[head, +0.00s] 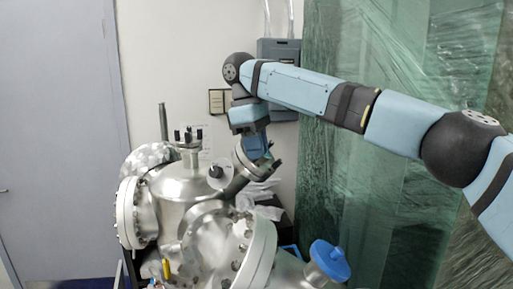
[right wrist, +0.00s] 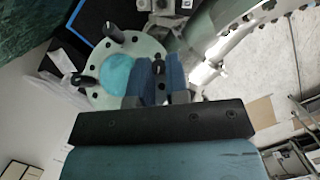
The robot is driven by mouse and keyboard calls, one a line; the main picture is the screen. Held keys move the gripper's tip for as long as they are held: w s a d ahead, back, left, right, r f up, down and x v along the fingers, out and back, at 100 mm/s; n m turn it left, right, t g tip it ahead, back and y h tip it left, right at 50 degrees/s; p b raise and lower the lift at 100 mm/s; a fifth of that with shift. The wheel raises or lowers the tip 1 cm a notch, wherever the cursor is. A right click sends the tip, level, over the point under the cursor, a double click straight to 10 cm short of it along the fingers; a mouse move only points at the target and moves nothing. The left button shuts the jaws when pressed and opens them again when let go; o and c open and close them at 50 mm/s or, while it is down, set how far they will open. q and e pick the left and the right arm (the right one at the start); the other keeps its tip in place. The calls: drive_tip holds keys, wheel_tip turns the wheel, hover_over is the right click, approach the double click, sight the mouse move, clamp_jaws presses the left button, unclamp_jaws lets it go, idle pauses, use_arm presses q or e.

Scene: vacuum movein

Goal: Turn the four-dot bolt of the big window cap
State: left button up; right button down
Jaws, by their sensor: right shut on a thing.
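The window cap is a pale round flange with a blue-green window, seen in the right wrist view (right wrist: 128,48) and on a tilted side port of the steel chamber in the head view (head: 240,165). Black bolts stand on its rim, one at the top (right wrist: 115,33) and one at the left (right wrist: 83,80). My right gripper (right wrist: 157,72) has its blue fingers shut around a third black bolt (right wrist: 158,67). It also shows at the cap in the head view (head: 258,146). I cannot make out any dots on the bolts. My left gripper is not in view.
The steel chamber (head: 180,200) fills the lower left with flanges, and a large bolted flange (head: 258,255) stands in front. A blue-capped part (head: 330,260) is at the lower right. A green film-covered panel (head: 345,175) stands behind my right arm.

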drive_tip(key=shift+m+g, duration=0.4)
drive_tip(key=shift+g, duration=0.1)
drive_tip(key=c, duration=1.1)
unclamp_jaws()
drive_tip(key=shift+s, duration=0.2)
drive_tip(key=shift+w, duration=0.1)
drive_tip(key=shift+r, duration=0.15)
